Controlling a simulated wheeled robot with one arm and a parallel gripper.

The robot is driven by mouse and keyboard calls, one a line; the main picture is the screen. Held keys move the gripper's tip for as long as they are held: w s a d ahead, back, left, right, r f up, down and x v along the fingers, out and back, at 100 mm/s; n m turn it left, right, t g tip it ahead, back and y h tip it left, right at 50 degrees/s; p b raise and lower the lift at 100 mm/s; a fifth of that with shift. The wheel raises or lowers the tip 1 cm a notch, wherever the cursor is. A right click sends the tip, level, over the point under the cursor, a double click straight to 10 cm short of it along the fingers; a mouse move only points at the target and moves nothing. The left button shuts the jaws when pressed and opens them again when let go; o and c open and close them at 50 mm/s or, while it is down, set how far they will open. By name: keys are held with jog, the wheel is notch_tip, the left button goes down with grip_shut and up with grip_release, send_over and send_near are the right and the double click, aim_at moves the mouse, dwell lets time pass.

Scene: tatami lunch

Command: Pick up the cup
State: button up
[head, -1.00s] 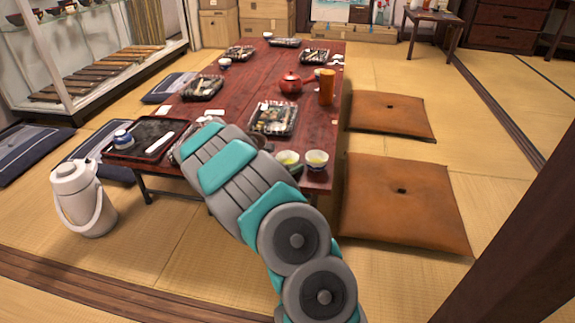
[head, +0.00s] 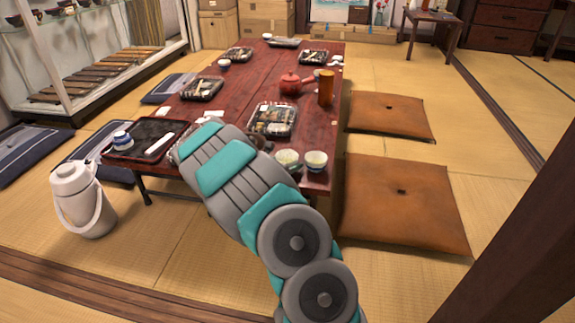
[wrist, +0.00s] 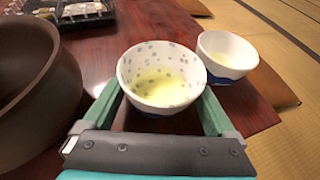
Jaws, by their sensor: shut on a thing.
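The cup (wrist: 158,78), white with blue-grey dots and pale green tea inside, sits between the two fingers of my gripper (wrist: 158,106) in the wrist view. The fingers are shut on its sides. It looks upright, at or just above the table; I cannot tell which. In the head view the dotted cup (head: 287,159) shows near the table's near right corner, and my arm hides the gripper. A second white cup (wrist: 228,54) with a blue base and tea stands close by on the right, also in the head view (head: 316,161).
A large brown bowl (wrist: 35,95) stands close left of the gripper. The dark red table (head: 235,95) holds several lunch boxes, a red teapot (head: 290,84), an orange-brown cylinder (head: 326,88) and a black tray (head: 125,150). Brown cushions (head: 400,205) lie right of the table.

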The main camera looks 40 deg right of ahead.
jog(key=shift+r, duration=1.45)
jog(key=s+a, duration=0.3)
jog(key=a, duration=0.4)
jog(key=s+a+r, duration=0.1)
jog(key=s+a, duration=0.3)
jog(key=a, duration=0.3)
jog(key=shift+s+r+p, duration=0.15)
jog(key=shift+s+p, duration=0.15)
jog(key=shift+p, duration=0.15)
dwell(1.5)
